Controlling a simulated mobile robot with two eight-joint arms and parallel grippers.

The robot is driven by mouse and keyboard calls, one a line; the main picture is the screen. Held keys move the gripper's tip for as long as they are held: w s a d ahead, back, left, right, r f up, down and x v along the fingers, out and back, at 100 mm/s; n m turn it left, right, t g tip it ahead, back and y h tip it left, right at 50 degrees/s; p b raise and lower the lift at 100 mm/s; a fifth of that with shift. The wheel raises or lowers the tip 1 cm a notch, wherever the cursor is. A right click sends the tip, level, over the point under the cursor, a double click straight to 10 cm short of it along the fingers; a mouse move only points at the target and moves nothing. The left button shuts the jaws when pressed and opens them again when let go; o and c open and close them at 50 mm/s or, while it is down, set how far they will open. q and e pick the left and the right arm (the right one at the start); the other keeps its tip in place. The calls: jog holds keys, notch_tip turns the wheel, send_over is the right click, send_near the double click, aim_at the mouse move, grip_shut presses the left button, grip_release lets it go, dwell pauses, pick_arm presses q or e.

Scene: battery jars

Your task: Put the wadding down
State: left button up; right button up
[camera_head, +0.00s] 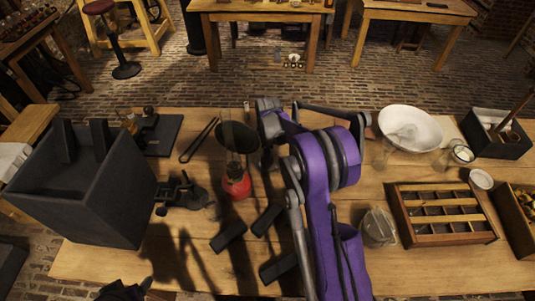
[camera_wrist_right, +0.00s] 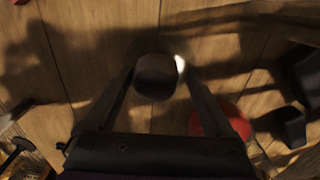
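In the right wrist view, my right gripper (camera_wrist_right: 160,78) has its two dark fingers on either side of a dark, rounded piece, which seems to be the wadding (camera_wrist_right: 155,77). It sits between the fingertips and looks gripped, with the wooden table behind it. It is in shadow, so its texture is unclear. In the head view my purple right arm reaches over the middle of the table and hides these fingertips.
Several black blocks (camera_head: 228,236) lie in front. A large dark box (camera_head: 120,200) stands left. A white bowl (camera_head: 425,122), glass vessel (camera_head: 378,229) and divided wooden tray (camera_head: 455,240) are right.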

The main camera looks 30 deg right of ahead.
jog(key=shift+r, duration=0.3)
notch_tip(320, 180, up, 12)
dwell(0.4)
jog(key=shift+f, duration=0.2)
dwell(0.3)
